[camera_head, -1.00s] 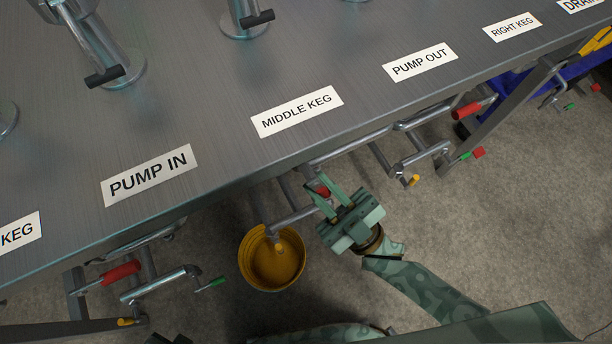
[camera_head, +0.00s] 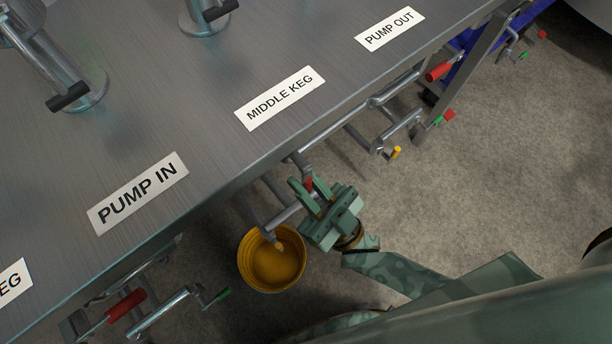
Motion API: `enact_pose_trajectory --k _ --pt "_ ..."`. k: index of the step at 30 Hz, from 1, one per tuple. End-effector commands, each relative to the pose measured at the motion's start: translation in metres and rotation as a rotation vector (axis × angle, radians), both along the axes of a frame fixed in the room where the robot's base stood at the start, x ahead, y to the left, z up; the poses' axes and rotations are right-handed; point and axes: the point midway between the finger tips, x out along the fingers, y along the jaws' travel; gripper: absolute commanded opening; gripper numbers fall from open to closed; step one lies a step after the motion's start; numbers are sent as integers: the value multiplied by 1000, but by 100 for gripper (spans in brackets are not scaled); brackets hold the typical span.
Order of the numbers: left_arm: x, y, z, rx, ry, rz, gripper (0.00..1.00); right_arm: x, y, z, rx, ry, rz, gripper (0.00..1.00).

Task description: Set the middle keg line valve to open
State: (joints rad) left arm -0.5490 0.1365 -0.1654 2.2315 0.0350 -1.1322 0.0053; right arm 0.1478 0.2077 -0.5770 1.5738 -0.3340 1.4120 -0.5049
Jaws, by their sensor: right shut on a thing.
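The MIDDLE KEG label (camera_head: 280,97) is on the steel table top near its front edge. Below it, a pipe (camera_head: 283,213) runs out from under the table and ends over a yellow bucket. A red valve handle (camera_head: 309,184) on this pipe shows between the fingers of my right gripper (camera_head: 304,191). The gripper is shut on the handle, and its fingers and body hide most of it. The exact angle of the handle is hard to tell. My left gripper is not in view.
The yellow bucket (camera_head: 271,262) stands on the floor below the pipe end. Other pipes with a red handle (camera_head: 126,305) at left and a red handle (camera_head: 439,72) at right stick out under the table edge. The floor (camera_head: 500,150) at right is clear.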

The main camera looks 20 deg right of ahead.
Motion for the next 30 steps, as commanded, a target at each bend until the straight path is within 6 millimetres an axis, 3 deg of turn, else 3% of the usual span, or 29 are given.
enact_pose_trajectory --k 3,4,6,23,30 --pt "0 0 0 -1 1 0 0 -1 1 -2 -2 5 4 0" --pt "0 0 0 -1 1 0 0 -1 1 -2 -2 5 4 24" --pt "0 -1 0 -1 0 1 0 -1 1 -2 -1 4 4 37" --pt "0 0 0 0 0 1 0 -2 0 -2 -2 0 1 37" --pt "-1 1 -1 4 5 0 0 -27 -14 -33 -4 6 2 37"
